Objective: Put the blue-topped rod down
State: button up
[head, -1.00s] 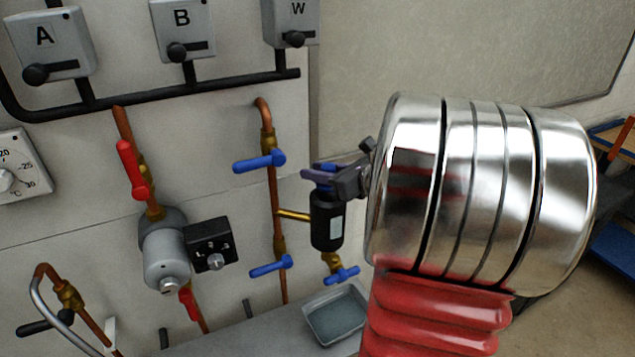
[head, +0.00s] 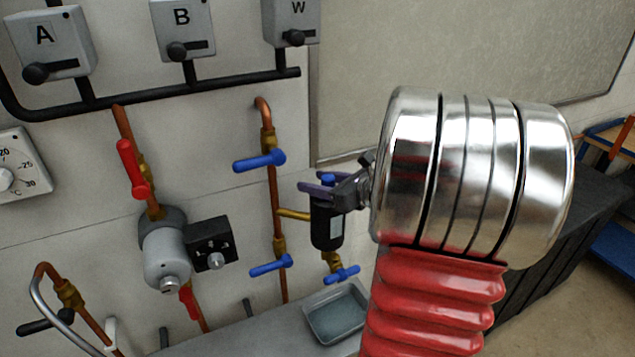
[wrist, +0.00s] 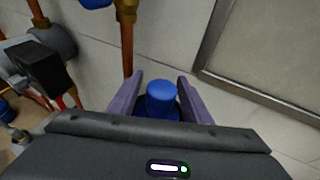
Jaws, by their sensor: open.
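A short blue cylinder top (head: 328,180) shows at the upper end of the black canister (head: 327,228) on the copper pipe. I take it for the top of the rod; any shaft below it is hidden. My gripper (head: 316,191) is at the canister's top with its purple fingers apart. In the wrist view the blue top (wrist: 161,93) stands between the open fingers of my gripper (wrist: 161,78), with a visible gap on each side. The canister carries a white label and joins the pipe by a brass side fitting.
Blue valve handles (head: 259,161) sit on the pipe above and below the canister's branch. A small blue tap (head: 342,274) hangs under the canister, above a grey tray (head: 337,315). A grey pump (head: 166,259) stands left. A framed panel (head: 470,60) fills the wall at right.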

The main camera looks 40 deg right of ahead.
jog(key=shift+r, duration=0.1)
jog(key=v, duration=1.2)
jog(key=shift+a+r, duration=0.1)
jog(key=shift+a, duration=0.05)
dwell(0.8)
